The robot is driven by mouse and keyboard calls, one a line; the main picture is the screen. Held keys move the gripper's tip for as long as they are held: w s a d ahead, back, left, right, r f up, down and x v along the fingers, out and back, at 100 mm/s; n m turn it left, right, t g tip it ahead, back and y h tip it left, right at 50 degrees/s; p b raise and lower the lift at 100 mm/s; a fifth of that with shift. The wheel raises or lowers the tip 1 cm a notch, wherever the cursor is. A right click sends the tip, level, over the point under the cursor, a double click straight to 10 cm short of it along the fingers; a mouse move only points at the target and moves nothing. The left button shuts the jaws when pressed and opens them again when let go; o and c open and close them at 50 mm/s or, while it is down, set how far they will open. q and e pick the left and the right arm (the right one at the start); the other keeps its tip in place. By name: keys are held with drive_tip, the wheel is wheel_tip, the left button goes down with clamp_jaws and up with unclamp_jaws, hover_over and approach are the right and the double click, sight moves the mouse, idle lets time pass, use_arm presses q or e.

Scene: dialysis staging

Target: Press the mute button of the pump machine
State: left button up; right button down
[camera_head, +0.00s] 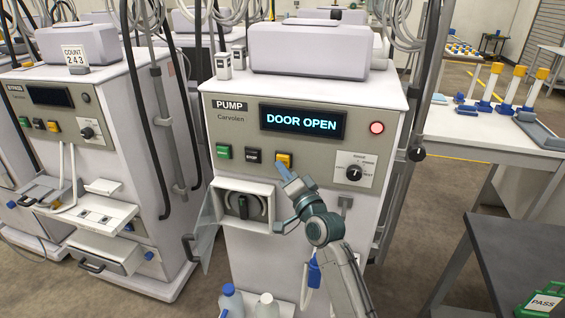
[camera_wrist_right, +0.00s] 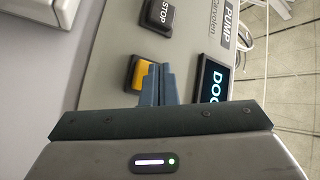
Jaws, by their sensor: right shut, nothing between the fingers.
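The pump machine (camera_head: 300,105) stands in the middle of the head view, with a "PUMP" label and a lit display (camera_head: 301,121) reading "DOOR OPEN". On its panel are a green button (camera_head: 223,152), a black STOP button (camera_head: 253,156) and a yellow button (camera_head: 284,158). The yellow button's label cannot be read. My right gripper (camera_head: 284,170) is shut and empty, its fingertips just at the lower edge of the yellow button. In the right wrist view the fingertips (camera_wrist_right: 156,70) overlap the yellow button (camera_wrist_right: 138,73); whether they touch it cannot be told. My left gripper is not in view.
The machine's small door (camera_head: 204,230) hangs open left of the pump recess (camera_head: 243,205). A knob (camera_head: 353,172) and red lamp (camera_head: 377,128) are right on the panel. Bottles (camera_head: 232,300) stand below. Another machine (camera_head: 95,150) is at left, a table (camera_head: 470,125) at right.

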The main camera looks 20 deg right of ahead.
drive_tip(key=shift+w+d, duration=0.25)
drive_tip(key=shift+w, duration=0.1)
idle(0.7)
idle(0.4)
drive_tip(key=shift+s+a, duration=0.5)
drive_tip(key=shift+s, duration=0.25)
drive_tip(key=s+a, duration=0.1)
drive_tip(key=s, duration=0.1)
drive_tip(key=s+a+p, duration=0.1)
drive_tip(key=s, duration=0.1)
drive_tip(key=shift+a, duration=0.4)
idle(0.4)
